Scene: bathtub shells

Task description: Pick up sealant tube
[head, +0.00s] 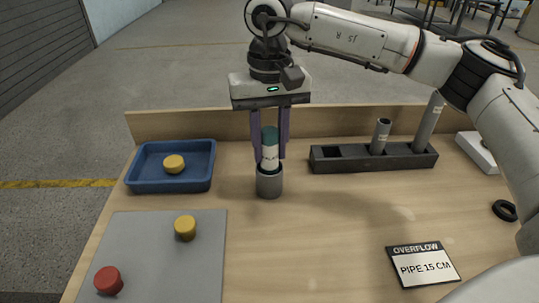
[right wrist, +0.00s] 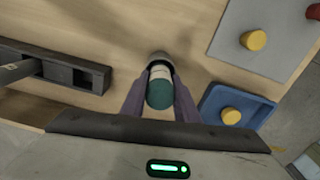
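The sealant tube (head: 270,157) has a white label and a dark teal top. It stands upright with its lower end inside a grey round holder (head: 269,184) on the table. In the right wrist view the tube (right wrist: 160,91) is seen from above between the fingers. My right gripper (head: 270,157) points straight down over it, with one purple finger on each side. The fingers (right wrist: 160,88) appear to touch the tube's sides, with no clear gap in either view. My left gripper is not in view.
A blue tray (head: 145,179) holds a yellow cap. A grey mat (head: 150,245) carries a yellow and a red cap. A dark rack (head: 345,160) with grey pipes stands at the back right. An "OVERFLOW PIPE 15 CM" card (head: 423,266) and a black ring (head: 504,211) lie at right.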

